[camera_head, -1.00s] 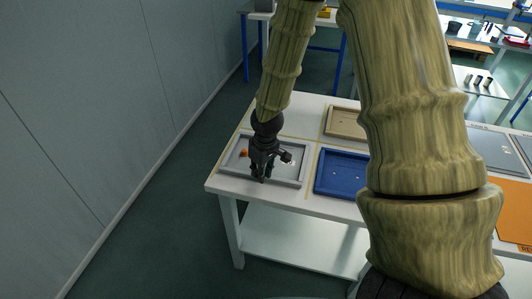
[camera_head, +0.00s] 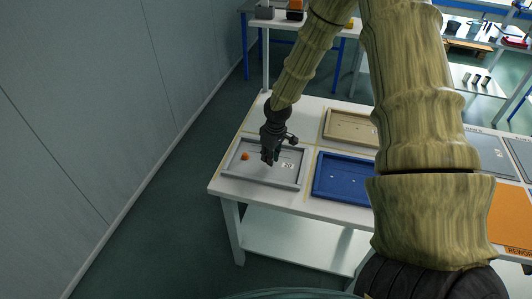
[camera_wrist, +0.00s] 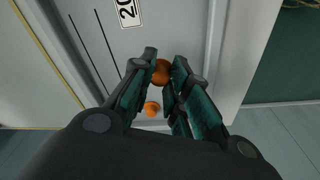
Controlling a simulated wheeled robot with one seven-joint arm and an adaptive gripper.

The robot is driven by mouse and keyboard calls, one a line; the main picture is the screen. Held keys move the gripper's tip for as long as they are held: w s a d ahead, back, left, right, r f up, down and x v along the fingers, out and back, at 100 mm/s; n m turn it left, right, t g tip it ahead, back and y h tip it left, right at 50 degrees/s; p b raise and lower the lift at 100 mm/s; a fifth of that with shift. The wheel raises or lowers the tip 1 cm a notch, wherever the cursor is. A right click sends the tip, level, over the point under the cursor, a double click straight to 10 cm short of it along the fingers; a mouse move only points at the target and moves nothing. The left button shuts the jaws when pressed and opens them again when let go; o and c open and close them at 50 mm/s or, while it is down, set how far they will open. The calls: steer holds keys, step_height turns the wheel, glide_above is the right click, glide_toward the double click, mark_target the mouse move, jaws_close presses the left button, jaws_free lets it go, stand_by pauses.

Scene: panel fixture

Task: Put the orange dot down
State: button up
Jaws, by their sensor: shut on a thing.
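My gripper (camera_head: 268,158) hangs over the grey tray (camera_head: 238,179) at the table's left end. In the wrist view my gripper (camera_wrist: 164,66) is shut on a small round orange dot (camera_wrist: 161,72), held between the fingertips. A second orange piece (camera_wrist: 151,109) shows beyond the fingers, lower in the wrist view. In the head view an orange piece (camera_head: 245,156) lies in the left part of the grey tray, apart from my gripper. The held dot is hidden by the fingers in the head view.
A blue tray (camera_head: 318,187) lies right of the grey tray, and a tan tray (camera_head: 329,121) behind it. A white label with digits (camera_wrist: 127,12) is on the grey tray's floor. The tray rims are raised. A wall stands left of the table.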

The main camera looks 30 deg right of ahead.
steer(key=w, duration=0.2)
steer(key=w+d+p, duration=0.1)
steer(key=w, duration=0.1)
steer(key=shift+f, duration=0.25)
steer(key=shift+a+f+p, duration=0.1)
steer(key=shift+f+p, duration=0.7)
steer(key=shift+f, duration=0.9)
steer(key=shift+f, duration=0.15)
steer(key=o, duration=0.7)
steer(key=shift+r, duration=0.2)
steer(key=shift+s+d+r+b, duration=0.2)
steer(key=shift+r+b, duration=0.45)
steer(key=shift+r, duration=1.3)
steer(key=shift+s+a+r+b, duration=0.2)
steer(key=shift+r+b, duration=0.45)
steer(key=shift+r, duration=1.35)
steer(key=shift+s+d+r+b, duration=0.3)
steer(key=shift+r+b, duration=0.35)
steer(key=shift+r, duration=1.3)
